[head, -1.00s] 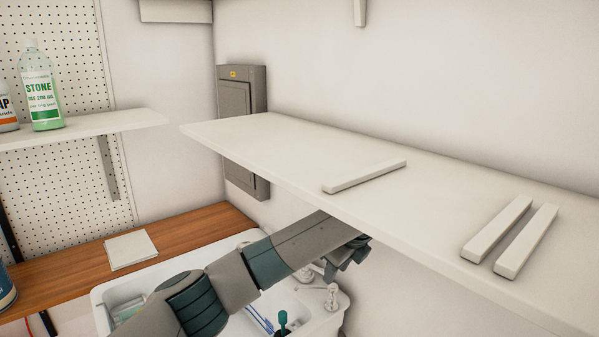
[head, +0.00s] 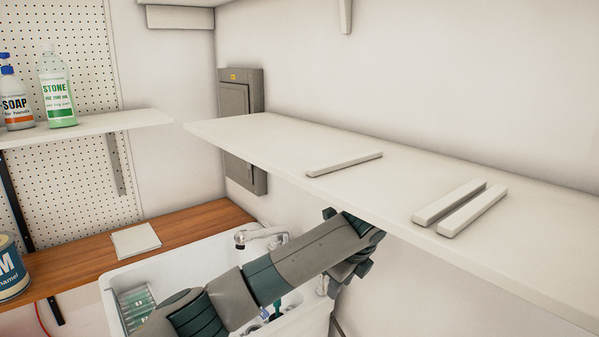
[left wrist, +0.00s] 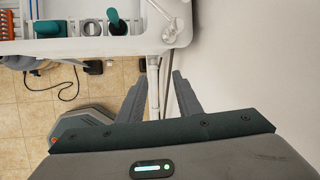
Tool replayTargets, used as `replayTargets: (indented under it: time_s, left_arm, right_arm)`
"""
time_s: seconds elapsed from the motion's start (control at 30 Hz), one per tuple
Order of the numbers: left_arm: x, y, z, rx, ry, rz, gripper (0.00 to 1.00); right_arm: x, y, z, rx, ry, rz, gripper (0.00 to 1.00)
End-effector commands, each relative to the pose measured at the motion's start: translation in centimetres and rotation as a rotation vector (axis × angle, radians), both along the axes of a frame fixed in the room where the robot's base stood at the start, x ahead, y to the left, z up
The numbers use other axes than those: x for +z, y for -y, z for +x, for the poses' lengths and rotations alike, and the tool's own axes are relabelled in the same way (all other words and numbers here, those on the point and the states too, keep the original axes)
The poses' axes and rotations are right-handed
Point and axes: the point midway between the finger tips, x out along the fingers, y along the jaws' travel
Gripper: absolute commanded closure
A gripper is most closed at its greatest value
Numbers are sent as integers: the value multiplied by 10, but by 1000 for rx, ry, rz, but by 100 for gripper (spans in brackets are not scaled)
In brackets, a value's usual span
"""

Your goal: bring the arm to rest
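My left arm reaches in from the bottom of the head view, over the white sink (head: 190,262). Its gripper (head: 350,268) is just below the front edge of the white wall shelf (head: 270,150), with its fingers hard to make out there. In the left wrist view the two dark fingers of the left gripper (left wrist: 160,90) stand apart with nothing held. A pale pipe (left wrist: 153,82) shows in the gap between them, beyond the fingers. My right gripper is in neither view.
Three white bars, one of them apart (head: 345,164), lie on the wall shelf. A wooden counter (head: 75,262) carries a white pad (head: 135,240) and a paint can (head: 10,270). Bottles stand on the left shelf (head: 100,124). A faucet (head: 262,234) is behind my arm. A cord (left wrist: 60,92) lies on the tiles.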

Motion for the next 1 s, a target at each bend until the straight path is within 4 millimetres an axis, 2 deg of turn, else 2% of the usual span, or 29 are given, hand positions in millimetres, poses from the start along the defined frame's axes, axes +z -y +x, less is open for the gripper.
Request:
replayTargets:
  time_s: [0.23, 0.47, 0.77, 1.0]
  left_arm:
    - [-28, 5, -16, 37, -25, -71, 68]
    - [-65, 10, -41, 108, -67, -181, 68]
    - [-136, 5, -99, 334, -155, -417, 68]
    - [-184, -18, -147, 587, -218, -585, 68]
  right_arm:
    - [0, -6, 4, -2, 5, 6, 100]
    - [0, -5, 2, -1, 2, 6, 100]
    - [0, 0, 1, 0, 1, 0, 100]
    - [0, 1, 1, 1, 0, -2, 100]
